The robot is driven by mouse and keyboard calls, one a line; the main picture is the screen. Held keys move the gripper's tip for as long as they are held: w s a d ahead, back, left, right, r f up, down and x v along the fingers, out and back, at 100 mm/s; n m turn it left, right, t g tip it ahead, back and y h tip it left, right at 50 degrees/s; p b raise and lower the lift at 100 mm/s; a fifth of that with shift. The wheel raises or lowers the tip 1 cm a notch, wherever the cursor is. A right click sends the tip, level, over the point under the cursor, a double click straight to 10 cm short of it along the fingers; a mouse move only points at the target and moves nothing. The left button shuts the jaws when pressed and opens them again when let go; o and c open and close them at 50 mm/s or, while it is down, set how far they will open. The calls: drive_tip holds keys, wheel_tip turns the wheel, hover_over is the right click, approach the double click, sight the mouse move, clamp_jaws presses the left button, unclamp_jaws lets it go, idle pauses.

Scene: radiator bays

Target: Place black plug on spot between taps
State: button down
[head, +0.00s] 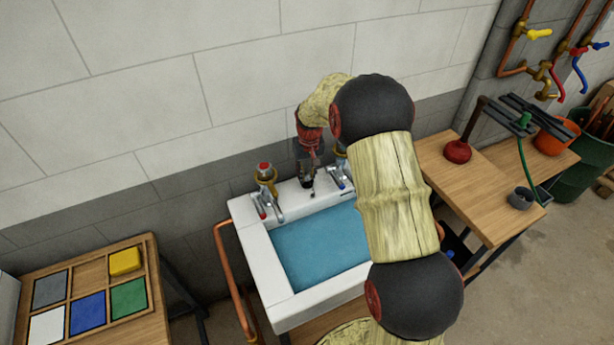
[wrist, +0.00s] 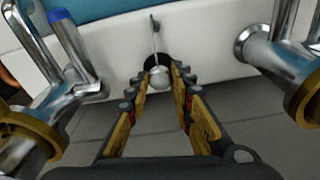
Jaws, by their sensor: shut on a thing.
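The white sink (head: 262,268) holds blue water. The tap with the red mark (head: 267,195) stands at the left of its back ledge, and the tap with the blue mark (head: 339,178) at the right, partly behind my arm. My gripper (head: 307,183) points down between the taps. In the wrist view my gripper (wrist: 160,80) is shut on the black plug (wrist: 158,60), whose silver knob is between the fingertips. A thin chain runs from the knob toward the basin. The plug is over the white ledge (wrist: 200,38); I cannot tell whether it touches.
A wooden tray (head: 152,275) of coloured blocks lies on a bench at left. The block wall is close behind the taps.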

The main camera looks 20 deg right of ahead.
drive_tip(key=shift+f, duration=0.2)
drive_tip(key=c, duration=1.6)
unclamp_jaws()
drive_tip(key=shift+f, duration=0.1)
drive_tip(key=shift+c, duration=0.2)
drive_tip(key=shift+o, duration=0.4)
wheel_tip(320, 180, up, 12)
drive_tip(key=s+f+p, duration=0.1)
drive_tip(key=p, duration=0.2)
wheel_tip(320, 180, up, 10)
hover_over(308, 179)
drive_tip(key=s+a, duration=0.4)
drive_tip(key=s, duration=0.1)
drive_tip(key=s+a+r+t, duration=0.2)
drive_tip(key=s+a+r, duration=0.2)
drive_tip(key=s+r, duration=0.45)
drive_tip(key=s+a+n+t, duration=0.1)
drive_tip(key=s+a, duration=0.1)
drive_tip(key=s, duration=0.8)
drive_tip(key=s+a+t, duration=0.1)
drive_tip(key=s+a, duration=0.2)
drive_tip(key=s, duration=0.8)
drive_tip(key=shift+s+n, duration=0.15)
drive_tip(key=shift+n, duration=0.25)
